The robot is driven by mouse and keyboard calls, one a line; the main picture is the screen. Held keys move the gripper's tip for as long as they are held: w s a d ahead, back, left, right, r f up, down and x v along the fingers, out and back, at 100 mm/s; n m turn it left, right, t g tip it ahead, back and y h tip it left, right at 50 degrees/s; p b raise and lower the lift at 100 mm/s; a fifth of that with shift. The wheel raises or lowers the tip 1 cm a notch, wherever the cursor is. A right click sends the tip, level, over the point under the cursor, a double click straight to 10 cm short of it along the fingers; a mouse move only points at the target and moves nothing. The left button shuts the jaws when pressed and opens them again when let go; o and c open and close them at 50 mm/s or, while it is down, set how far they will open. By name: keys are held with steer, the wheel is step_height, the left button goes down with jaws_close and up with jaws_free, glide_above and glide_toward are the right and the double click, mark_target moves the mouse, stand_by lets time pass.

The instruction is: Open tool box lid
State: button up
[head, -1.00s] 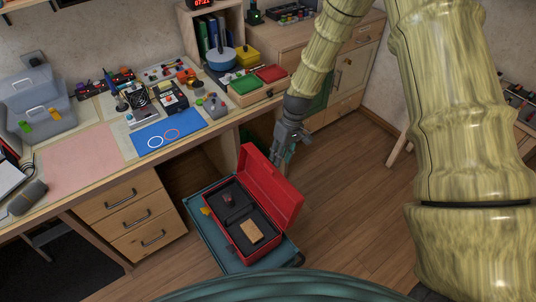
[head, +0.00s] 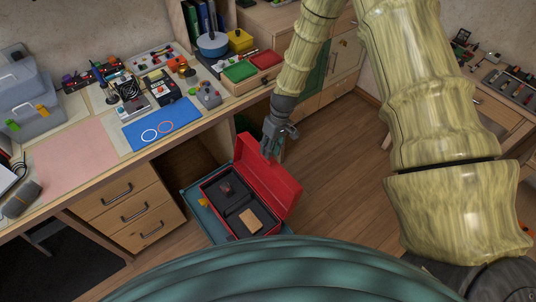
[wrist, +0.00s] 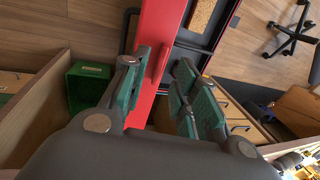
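The red tool box (head: 219,213) stands on the floor beside the desk. Its lid (head: 268,178) is raised, leaning back to the right, and the dark inside shows. A tan block (head: 250,219) and a small dark red item (head: 225,187) are in it. My gripper (head: 272,146) is at the far end of the lid, by its upper edge. In the wrist view my gripper (wrist: 160,95) has its teal fingers apart, with the red lid (wrist: 160,35) showing between and beyond them. I cannot tell whether they touch it.
The box is on a teal base or mat (head: 196,203). The wooden desk (head: 100,142) with drawers is on the left, and a green bin (wrist: 88,85) shows in the wrist view. Wood floor (head: 335,190) is clear to the right of the lid.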

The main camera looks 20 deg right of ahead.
steer(key=shift+p+x, duration=0.45)
steer(key=shift+x, duration=1.5)
jaws_close()
